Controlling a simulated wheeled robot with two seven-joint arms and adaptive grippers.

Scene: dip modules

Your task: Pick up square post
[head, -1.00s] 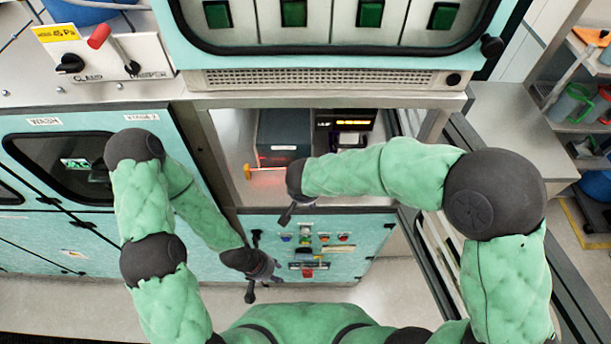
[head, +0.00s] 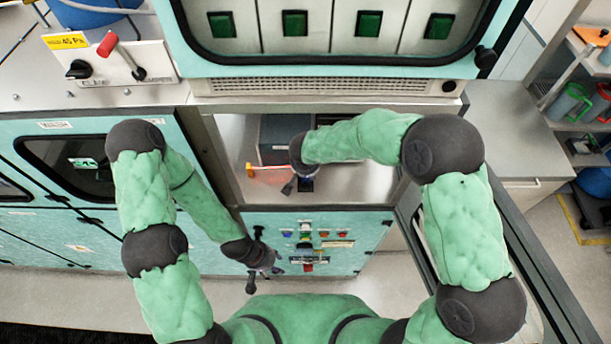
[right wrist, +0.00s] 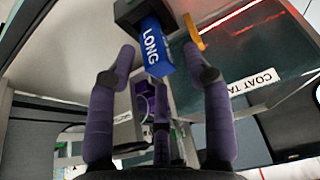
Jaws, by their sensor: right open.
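A blue square-sided block marked LONG, which looks like the square post, shows in the right wrist view (right wrist: 155,50). Its far end meets a dark block (right wrist: 130,10). In the head view a small blue patch of it (head: 306,185) shows beside my right gripper (head: 290,187), inside the bay. In the wrist view my right gripper (right wrist: 162,62) is open, its purple fingers apart on either side of the blue block. I see no clear contact. My left gripper (head: 264,272) hangs low before the button panel, fingers apart and empty.
An orange piece (head: 249,170) with a red light line stands left of my right gripper in the bay. A grey-green box (head: 280,135) stands behind it. The button panel (head: 318,240) lies below the bay, and cabinet walls close its sides.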

